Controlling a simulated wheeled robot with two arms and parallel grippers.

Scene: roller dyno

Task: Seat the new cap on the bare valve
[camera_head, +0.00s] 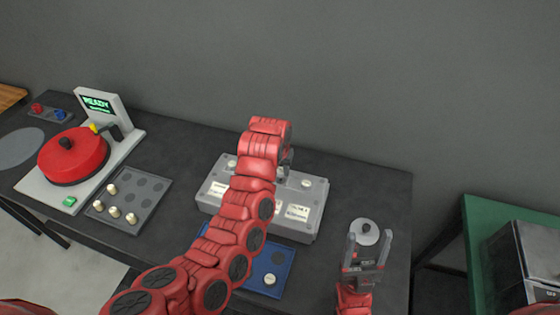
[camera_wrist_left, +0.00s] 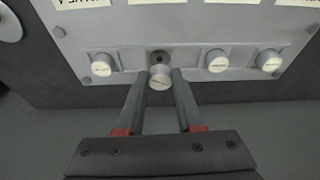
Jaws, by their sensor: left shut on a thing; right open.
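A grey valve block (camera_head: 316,208) with white labels stands mid-table. In the left wrist view, three pale round caps (camera_wrist_left: 217,61) sit along its edge, and between them is a bare valve (camera_wrist_left: 159,57) with a dark recess. My left gripper (camera_wrist_left: 161,76) is shut on a pale cap (camera_wrist_left: 160,79), held beside the bare valve and overlapping its near edge in this view; I cannot tell if they touch. In the head view my left arm hides the held cap and the bare valve. My right gripper (camera_head: 369,240) is open and empty at the table's right.
A blue tray (camera_head: 286,258) holding a pale cap lies in front of the block. At left are a dark tray (camera_head: 156,184) with several caps and a red-topped machine (camera_head: 75,157) with a READY screen (camera_head: 97,104). A grey disc (camera_head: 364,233) lies by my right gripper.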

